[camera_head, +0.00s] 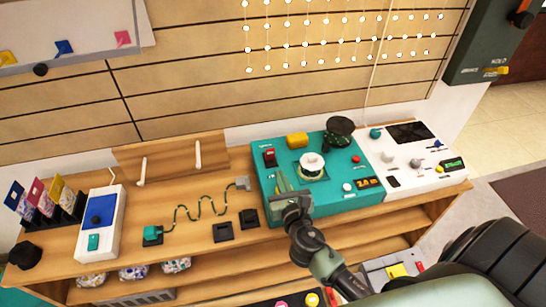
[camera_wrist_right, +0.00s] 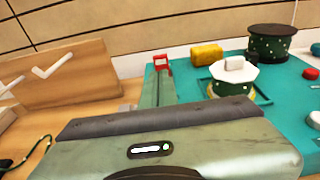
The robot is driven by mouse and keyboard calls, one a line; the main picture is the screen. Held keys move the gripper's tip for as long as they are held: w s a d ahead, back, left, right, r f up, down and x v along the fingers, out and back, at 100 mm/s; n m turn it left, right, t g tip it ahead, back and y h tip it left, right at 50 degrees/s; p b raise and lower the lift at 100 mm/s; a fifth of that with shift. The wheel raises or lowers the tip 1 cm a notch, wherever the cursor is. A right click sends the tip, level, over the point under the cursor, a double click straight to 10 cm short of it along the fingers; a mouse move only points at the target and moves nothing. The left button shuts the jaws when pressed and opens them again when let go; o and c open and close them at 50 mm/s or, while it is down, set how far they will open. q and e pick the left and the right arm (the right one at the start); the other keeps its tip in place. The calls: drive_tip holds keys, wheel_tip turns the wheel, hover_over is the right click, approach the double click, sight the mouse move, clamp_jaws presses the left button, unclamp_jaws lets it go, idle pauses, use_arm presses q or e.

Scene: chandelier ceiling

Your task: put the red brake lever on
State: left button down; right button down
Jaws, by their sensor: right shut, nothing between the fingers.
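The red brake lever (camera_head: 269,157) is a small red block on a dark mount at the back left corner of the teal panel (camera_head: 346,184). In the right wrist view the red lever (camera_wrist_right: 161,63) shows just beyond my fingertips. My right gripper (camera_head: 280,180) is shut and empty, over the left edge of the teal panel, in front of the lever. In the right wrist view the closed fingers (camera_wrist_right: 160,84) point at the lever and hide its lower part. I cannot tell whether they touch it. My left gripper is not in view.
On the teal panel stand a yellow block (camera_head: 297,139), a white knob (camera_head: 312,162) and a black spool (camera_head: 340,127). A white control panel (camera_head: 416,174) adjoins on the right. Left on the wooden bench are a green coiled cord (camera_head: 205,207) and a white-blue device (camera_head: 101,219).

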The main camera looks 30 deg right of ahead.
sight(271, 151)
drive_tip(key=shift+w, duration=0.1)
drive_tip(key=x, duration=1)
drive_tip(key=shift+d+f, duration=0.1)
